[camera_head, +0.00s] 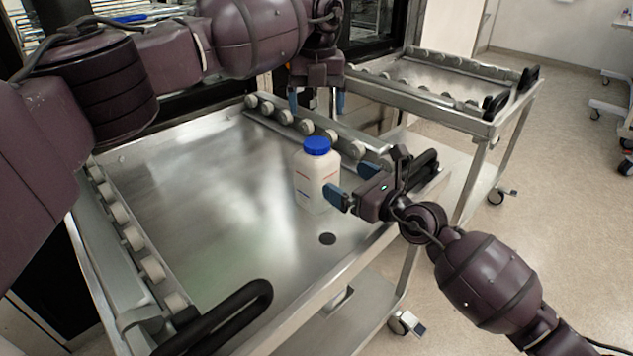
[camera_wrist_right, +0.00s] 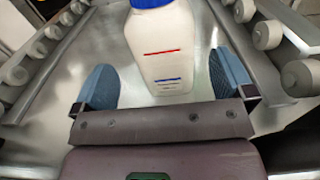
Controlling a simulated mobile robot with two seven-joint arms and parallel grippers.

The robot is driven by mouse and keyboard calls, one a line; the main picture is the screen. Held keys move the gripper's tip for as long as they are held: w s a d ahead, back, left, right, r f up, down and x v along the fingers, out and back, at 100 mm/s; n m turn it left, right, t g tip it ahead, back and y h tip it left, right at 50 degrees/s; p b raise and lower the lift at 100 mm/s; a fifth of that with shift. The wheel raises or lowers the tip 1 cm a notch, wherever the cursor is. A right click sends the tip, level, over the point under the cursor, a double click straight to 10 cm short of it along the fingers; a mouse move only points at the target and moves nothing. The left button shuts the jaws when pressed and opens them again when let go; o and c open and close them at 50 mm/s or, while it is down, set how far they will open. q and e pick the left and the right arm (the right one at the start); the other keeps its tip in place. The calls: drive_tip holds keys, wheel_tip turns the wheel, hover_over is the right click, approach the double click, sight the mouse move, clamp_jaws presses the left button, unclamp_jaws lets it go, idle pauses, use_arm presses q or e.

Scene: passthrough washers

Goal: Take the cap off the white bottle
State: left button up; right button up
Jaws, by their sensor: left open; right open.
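The white bottle (camera_head: 312,178) stands upright on the metal cart top, with its blue cap (camera_head: 316,146) on. My right gripper (camera_head: 350,183) is open beside the bottle's lower right side in the head view. In the right wrist view, the bottle (camera_wrist_right: 163,52) stands ahead and between the two blue fingers of that gripper (camera_wrist_right: 160,85), with gaps on both sides. The cap (camera_wrist_right: 150,3) is cut off by the top edge there. My left gripper (camera_head: 316,100) is open and empty, fingers pointing down, behind and above the bottle.
The cart top (camera_head: 200,180) is bare left of the bottle. Rows of grey rollers (camera_head: 127,225) line its sides. A second cart (camera_head: 440,85) stands behind to the right.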

sight(331, 171)
drive_tip(key=x, duration=0.5)
drive_tip(key=shift+w+a, duration=0.15)
drive_tip(key=shift+x, duration=1.05)
drive_tip(key=shift+f, duration=0.1)
drive_tip(key=c, duration=0.9)
drive_tip(key=o, duration=0.9)
